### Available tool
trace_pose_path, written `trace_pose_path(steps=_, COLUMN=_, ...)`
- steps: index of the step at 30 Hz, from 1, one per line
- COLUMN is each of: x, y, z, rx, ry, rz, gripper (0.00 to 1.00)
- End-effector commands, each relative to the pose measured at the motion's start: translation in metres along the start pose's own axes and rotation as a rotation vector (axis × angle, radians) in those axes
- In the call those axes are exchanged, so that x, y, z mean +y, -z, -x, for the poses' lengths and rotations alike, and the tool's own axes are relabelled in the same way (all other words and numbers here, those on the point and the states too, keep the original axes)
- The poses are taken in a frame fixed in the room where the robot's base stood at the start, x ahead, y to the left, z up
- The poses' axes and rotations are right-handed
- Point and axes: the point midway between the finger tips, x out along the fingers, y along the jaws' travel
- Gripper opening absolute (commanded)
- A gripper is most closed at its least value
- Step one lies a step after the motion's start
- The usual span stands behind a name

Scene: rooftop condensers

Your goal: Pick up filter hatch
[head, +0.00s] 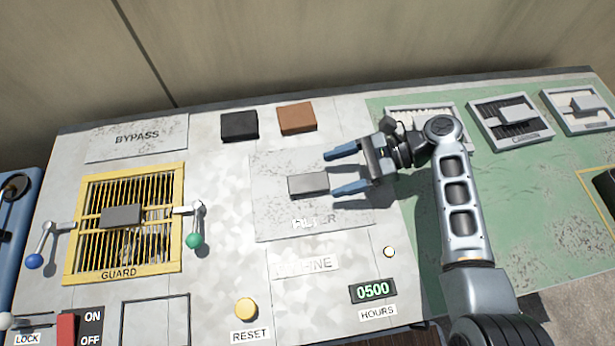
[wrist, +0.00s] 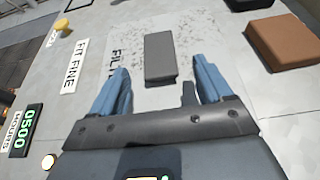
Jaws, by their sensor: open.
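The filter hatch (head: 275,220) is a flat grey, speckled plate with a partly covered FILTER label and a dark grey block handle (head: 308,185) on it. My gripper (head: 337,173) is open, its two blue fingers pointing left toward the handle from its right side. In the wrist view the handle (wrist: 160,58) stands between and ahead of the open fingers (wrist: 164,80), with nothing held. The hatch plate (wrist: 195,40) also shows there around the handle. Part of the hatch's right side is hidden by my gripper in the head view.
Black (head: 239,126) and brown (head: 297,118) blocks lie behind the hatch. A yellow guard grille (head: 173,230) with clamp levers is at left. A yellow reset button (head: 246,308) and an hours display (head: 373,291) are in front. Framed vents (head: 511,122) stand on the green area at right.

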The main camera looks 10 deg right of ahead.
Motion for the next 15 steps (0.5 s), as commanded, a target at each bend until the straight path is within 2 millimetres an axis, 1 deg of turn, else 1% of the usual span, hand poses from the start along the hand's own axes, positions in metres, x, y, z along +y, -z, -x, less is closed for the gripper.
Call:
trace_pose_path(steps=5, x=0.001, y=-0.001, z=-0.019, rx=0.000, ry=-0.003, rz=-0.001, gripper=0.79)
trace_pose_path(steps=10, x=0.001, y=-0.001, z=-0.044, rx=0.001, ry=-0.003, rz=-0.002, gripper=0.79)
trace_pose_path(steps=12, x=0.001, y=-0.001, z=-0.052, rx=0.001, ry=-0.002, rz=-0.001, gripper=0.79)
trace_pose_path(steps=15, x=0.001, y=-0.001, z=-0.057, rx=0.001, ry=0.000, rz=-0.001, gripper=0.79)
